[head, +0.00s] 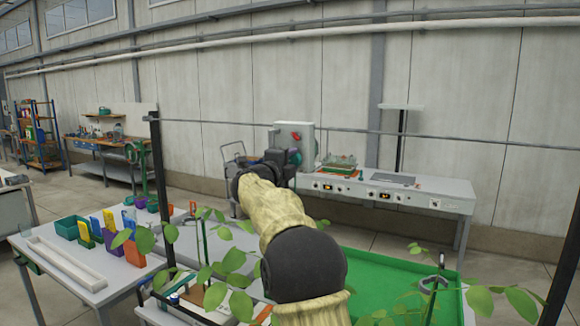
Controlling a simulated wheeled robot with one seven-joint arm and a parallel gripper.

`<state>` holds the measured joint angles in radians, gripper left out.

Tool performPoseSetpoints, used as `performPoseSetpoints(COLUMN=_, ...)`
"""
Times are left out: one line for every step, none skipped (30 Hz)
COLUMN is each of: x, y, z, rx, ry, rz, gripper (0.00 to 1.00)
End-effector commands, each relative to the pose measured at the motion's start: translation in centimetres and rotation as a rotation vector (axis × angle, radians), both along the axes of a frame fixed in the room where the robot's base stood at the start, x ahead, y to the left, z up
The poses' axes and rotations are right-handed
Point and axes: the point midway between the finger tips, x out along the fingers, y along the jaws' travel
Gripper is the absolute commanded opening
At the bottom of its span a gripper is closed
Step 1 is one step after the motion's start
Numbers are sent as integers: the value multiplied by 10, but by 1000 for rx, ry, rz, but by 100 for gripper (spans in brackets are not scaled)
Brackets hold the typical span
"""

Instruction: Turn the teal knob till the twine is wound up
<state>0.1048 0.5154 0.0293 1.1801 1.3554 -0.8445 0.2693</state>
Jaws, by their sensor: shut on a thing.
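My arm reaches forward from the bottom middle, and my gripper (285,158) is at its far end, small and dark. It is up against a pale grey upright housing (307,140) with a red mark, at the left end of the back bench. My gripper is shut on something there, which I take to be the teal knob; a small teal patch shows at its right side. The fingertips and most of the knob are hidden behind my wrist. I cannot make out the twine.
The back bench (450,199) carries a tray of green things and control panels. A green tray (400,275) and leafy plants fill the near right. A white table (118,272) with coloured bins stands at left. A thin horizontal rail (450,141) crosses the view.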

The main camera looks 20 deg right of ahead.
Motion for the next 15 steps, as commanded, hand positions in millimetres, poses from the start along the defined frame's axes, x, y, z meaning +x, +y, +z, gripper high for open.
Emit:
performPoseSetpoints(x=0, y=0, z=-2, rx=5, ry=-1, rz=-1, gripper=16)
performPoseSetpoints(x=0, y=0, z=-2, rx=6, ry=-3, rz=0, gripper=16)
performPoseSetpoints(x=0, y=0, z=-2, rx=7, ry=-4, rz=-1, gripper=16)
performPoseSetpoints(x=0, y=0, z=-2, rx=7, ry=-4, rz=-1, gripper=16)
performPoseSetpoints(x=0, y=0, z=-2, rx=7, ry=-4, rz=-1, gripper=16)
performPoseSetpoints(x=0, y=0, z=-2, rx=7, ry=-4, rz=-1, gripper=16)
performPoseSetpoints(x=0, y=0, z=-2, rx=7, ry=-4, rz=-1, gripper=16)
performPoseSetpoints(x=0, y=0, z=-2, rx=7, ry=-4, rz=-1, gripper=16)
performPoseSetpoints(x=0, y=0, z=-2, rx=7, ry=-4, rz=-1, gripper=16)
performPoseSetpoints(x=0, y=0, z=-2, rx=7, ry=-4, rz=-1, gripper=16)
performPoseSetpoints(x=0, y=0, z=-2, rx=7, ry=-4, rz=-1, gripper=16)
performPoseSetpoints(x=0, y=0, z=-2, rx=7, ry=-4, rz=-1, gripper=16)
performPoseSetpoints(x=0, y=0, z=-2, rx=7, ry=-4, rz=-1, gripper=45)
performPoseSetpoints(x=0, y=0, z=-2, rx=7, ry=-4, rz=-1, gripper=51)
performPoseSetpoints(x=0, y=0, z=-2, rx=7, ry=-4, rz=0, gripper=58)
